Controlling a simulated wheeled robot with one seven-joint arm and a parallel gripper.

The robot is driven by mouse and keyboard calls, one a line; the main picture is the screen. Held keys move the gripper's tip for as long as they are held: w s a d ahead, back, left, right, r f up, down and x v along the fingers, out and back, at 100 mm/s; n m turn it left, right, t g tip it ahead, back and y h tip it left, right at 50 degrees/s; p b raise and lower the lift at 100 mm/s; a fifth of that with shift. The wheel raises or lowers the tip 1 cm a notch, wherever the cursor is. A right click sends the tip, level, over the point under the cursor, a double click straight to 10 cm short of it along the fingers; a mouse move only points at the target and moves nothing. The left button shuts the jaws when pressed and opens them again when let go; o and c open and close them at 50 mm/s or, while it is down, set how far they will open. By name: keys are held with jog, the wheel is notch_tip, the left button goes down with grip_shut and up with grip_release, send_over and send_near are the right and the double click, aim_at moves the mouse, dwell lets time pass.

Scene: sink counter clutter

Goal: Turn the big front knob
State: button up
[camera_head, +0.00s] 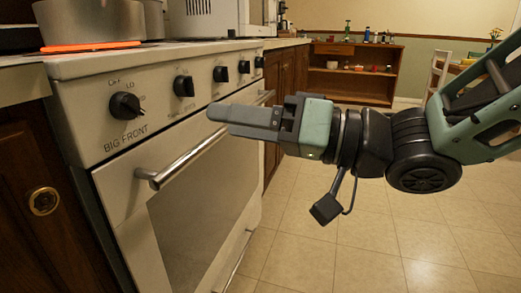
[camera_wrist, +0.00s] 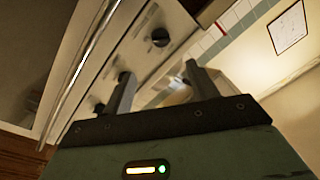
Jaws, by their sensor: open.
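The big front knob (camera_head: 125,105) is a black dial at the left end of the white stove's control panel, with "BIG FRONT" printed below it and "OFF" and "LO" above. My gripper (camera_head: 218,112) is to the right of this knob, in front of the panel, and apart from it. Its fingers point left. In the wrist view my gripper (camera_wrist: 160,72) shows two dark fingers spread apart with nothing between them. Black knobs show there too, one of them (camera_wrist: 160,37) beyond the fingers; I cannot tell which is the big front one.
An oven door handle (camera_head: 200,150) runs below the knobs, under my gripper. Other black knobs (camera_head: 184,86) line the panel to the right. A pot (camera_head: 90,22) stands on a glowing orange burner (camera_head: 90,46). The tiled floor (camera_head: 300,230) is clear.

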jog(key=shift+v, duration=1.2)
jog(key=w+d+f+m+t+h+p, duration=0.1)
jog(key=w+d+f+h, duration=0.1)
jog(key=f+h, duration=0.35)
jog(key=w+d+f+m+t+h, duration=0.1)
jog(key=w+d+f+h, duration=0.15)
jog(key=f+h, duration=0.3)
jog(key=s+d+f+n+g+h+p, duration=0.1)
jog(key=s+d+f+g+h, duration=0.25)
jog(key=s, duration=0.45)
jog(key=s+d+f+n+g+h+p, duration=0.1)
jog(key=s+d+f+g+h, duration=0.2)
jog(key=s, duration=0.4)
notch_tip(320, 180, up, 37)
jog(key=s+g+p, duration=0.1)
jog(key=g+p, duration=0.1)
jog(key=p, duration=3.5)
jog(key=shift+d+y, duration=0.3)
jog(key=shift+y, duration=0.05)
